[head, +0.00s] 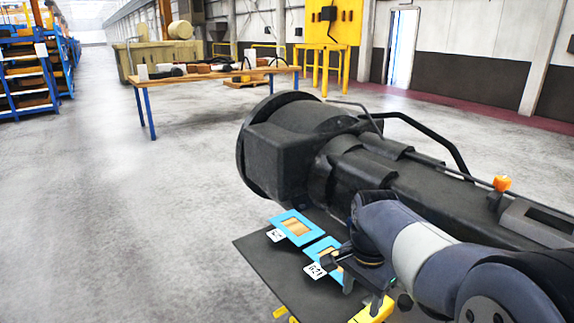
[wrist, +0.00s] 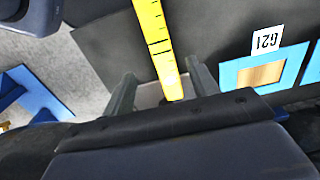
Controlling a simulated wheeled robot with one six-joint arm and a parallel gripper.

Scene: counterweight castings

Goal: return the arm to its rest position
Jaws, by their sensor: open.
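My arm (head: 420,245) reaches in from the lower right of the head view and bends down over a dark deck (head: 290,285). My gripper (head: 362,292) hangs low over the deck's right part. In the wrist view, its two grey fingers stand apart, and the gripper (wrist: 162,80) is open and holds nothing. A yellow strip with black marks (wrist: 155,35) shows between and beyond the fingers. Whether the fingers touch it I cannot tell.
Two blue frames with tan centres and number tags lie on the deck, the left one (head: 297,227) clear. One, tagged G21, shows in the wrist view (wrist: 229,74). A large black machine body (head: 300,150) stands behind. A wooden-topped table (head: 215,73) is farther back. Floor at left is clear.

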